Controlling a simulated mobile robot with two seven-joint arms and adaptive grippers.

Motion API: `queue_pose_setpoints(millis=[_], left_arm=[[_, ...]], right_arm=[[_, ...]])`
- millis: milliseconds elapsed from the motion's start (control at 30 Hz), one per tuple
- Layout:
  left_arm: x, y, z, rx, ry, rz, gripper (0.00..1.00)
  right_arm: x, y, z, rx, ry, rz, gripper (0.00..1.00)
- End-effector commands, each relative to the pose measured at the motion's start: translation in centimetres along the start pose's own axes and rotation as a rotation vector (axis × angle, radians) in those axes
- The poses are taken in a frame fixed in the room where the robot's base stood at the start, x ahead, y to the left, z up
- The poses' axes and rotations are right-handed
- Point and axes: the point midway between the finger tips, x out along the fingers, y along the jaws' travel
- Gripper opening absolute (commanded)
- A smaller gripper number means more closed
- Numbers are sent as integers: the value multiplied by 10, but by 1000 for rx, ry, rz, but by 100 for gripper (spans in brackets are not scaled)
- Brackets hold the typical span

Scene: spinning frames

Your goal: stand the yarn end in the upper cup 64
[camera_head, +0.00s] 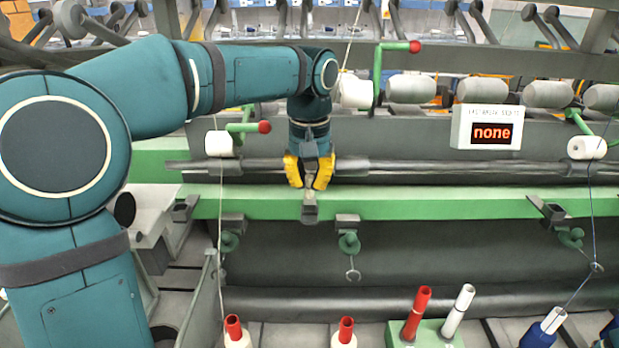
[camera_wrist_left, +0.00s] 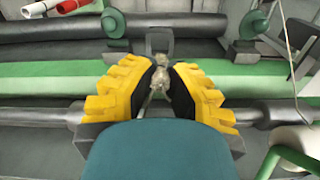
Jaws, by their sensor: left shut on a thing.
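My left gripper (camera_head: 309,186) points down at the green rail, its yellow fingers closed. It also shows in the left wrist view (camera_wrist_left: 160,82), shut on a small, pale, crumpled thing (camera_wrist_left: 159,70) that looks like the yarn end. The fingers hide part of it. A small grey bracket-like holder (camera_head: 310,210) on the rail's front is right below the fingertips; it also shows in the left wrist view (camera_wrist_left: 160,40). I cannot tell whether the yarn end touches it. No number 64 is readable, so I cannot tell which holder is the upper cup. My right gripper is not in view.
The green rail (camera_head: 440,203) runs across, with similar holders (camera_head: 347,222) along it. A red-knobbed lever (camera_head: 414,47) and white rollers (camera_head: 356,91) are above. A display (camera_head: 490,133) reads "none". Red tubes (camera_head: 346,329) stand below. A strand hangs at left.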

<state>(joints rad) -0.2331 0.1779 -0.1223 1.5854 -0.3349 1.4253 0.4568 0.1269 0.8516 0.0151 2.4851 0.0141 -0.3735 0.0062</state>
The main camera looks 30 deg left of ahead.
Motion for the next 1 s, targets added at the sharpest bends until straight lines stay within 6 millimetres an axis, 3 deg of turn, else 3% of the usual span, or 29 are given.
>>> queue_pose_setpoints(millis=[700, 1000], left_arm=[[39, 0, 0, 0, 0, 0, 0], [43, 0, 0, 0, 0, 0, 0]], right_arm=[[27, 10, 14, -9, -28, -3, 47], [29, 11, 15, -9, -31, -4, 47]])
